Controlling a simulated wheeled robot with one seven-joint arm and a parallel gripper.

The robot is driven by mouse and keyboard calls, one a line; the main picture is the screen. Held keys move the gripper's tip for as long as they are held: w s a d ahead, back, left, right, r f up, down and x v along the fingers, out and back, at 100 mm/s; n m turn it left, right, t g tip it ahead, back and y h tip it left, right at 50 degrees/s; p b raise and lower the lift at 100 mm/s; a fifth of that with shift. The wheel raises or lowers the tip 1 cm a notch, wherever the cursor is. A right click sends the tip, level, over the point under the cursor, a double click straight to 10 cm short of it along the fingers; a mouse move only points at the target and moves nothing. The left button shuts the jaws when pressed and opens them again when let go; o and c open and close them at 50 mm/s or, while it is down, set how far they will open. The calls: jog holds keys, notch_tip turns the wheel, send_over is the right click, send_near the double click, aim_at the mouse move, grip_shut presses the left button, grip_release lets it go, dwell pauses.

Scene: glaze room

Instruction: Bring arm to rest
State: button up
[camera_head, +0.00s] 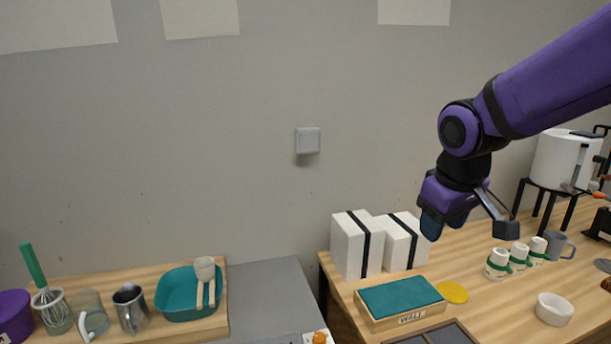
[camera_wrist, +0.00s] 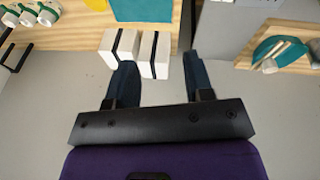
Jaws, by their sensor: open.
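My purple arm reaches in from the upper right in the head view, bent at the elbow. My gripper (camera_head: 468,226) hangs above the right wooden table, in front of the white blocks. In the wrist view my gripper (camera_wrist: 160,85) shows two dark fingers spread apart with nothing between them.
White blocks with black straps (camera_head: 351,246) stand on the right table beside a teal-topped box (camera_head: 402,297). A yellow disc (camera_head: 452,292), several white cups (camera_head: 498,264) and a bowl (camera_head: 554,309) stand nearby. A teal basin (camera_head: 178,303) is left. The grey top (camera_head: 262,290) looks mostly clear.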

jog(key=s+d+r+m+t, duration=0.1)
jog(key=s+d+r+m, duration=0.1)
jog(key=s, duration=0.6)
jog(key=s+d+r+m+t, duration=0.1)
jog(key=s+d+r+m, duration=0.2)
jog(key=s, duration=0.5)
jog(key=shift+s+d+r+y, duration=0.3)
jog(key=shift+d+r, duration=0.15)
jog(key=shift+d, duration=0.7)
jog(key=shift+w+a, duration=0.1)
jog(key=shift+a, duration=0.05)
